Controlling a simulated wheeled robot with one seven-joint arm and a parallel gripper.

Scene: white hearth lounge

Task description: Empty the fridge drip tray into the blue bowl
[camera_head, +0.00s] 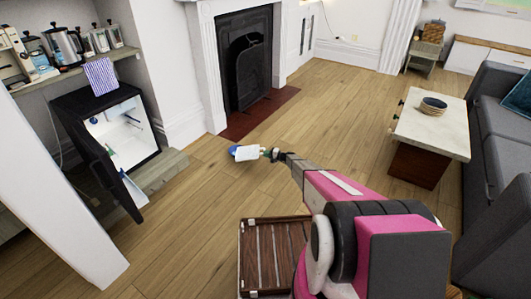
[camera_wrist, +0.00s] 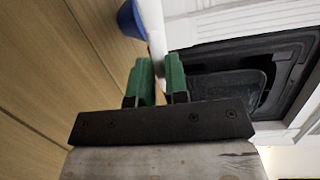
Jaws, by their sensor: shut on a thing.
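The white drip tray (camera_head: 247,153) is held at the end of my arm, over the wood floor in front of the fireplace. My gripper (camera_head: 271,154) is shut on its near end. In the wrist view, my gripper's green fingers (camera_wrist: 155,80) stand on both sides of the tray (camera_wrist: 153,25), which shows as a thin pale strip. The blue bowl (camera_head: 233,150) shows just left of the tray and is partly hidden by it. In the wrist view the bowl (camera_wrist: 131,18) is at the top edge, left of the tray. The tray's contents and the bowl's inside are hidden.
The black fridge (camera_head: 69,102) stands at left with its door (camera_head: 120,183) open. A checked cloth (camera_head: 101,76) hangs above it. The fireplace (camera_head: 246,60) is behind the bowl. A coffee table (camera_head: 432,122) and grey sofa (camera_head: 497,128) stand at right. The floor (camera_head: 210,205) between is clear.

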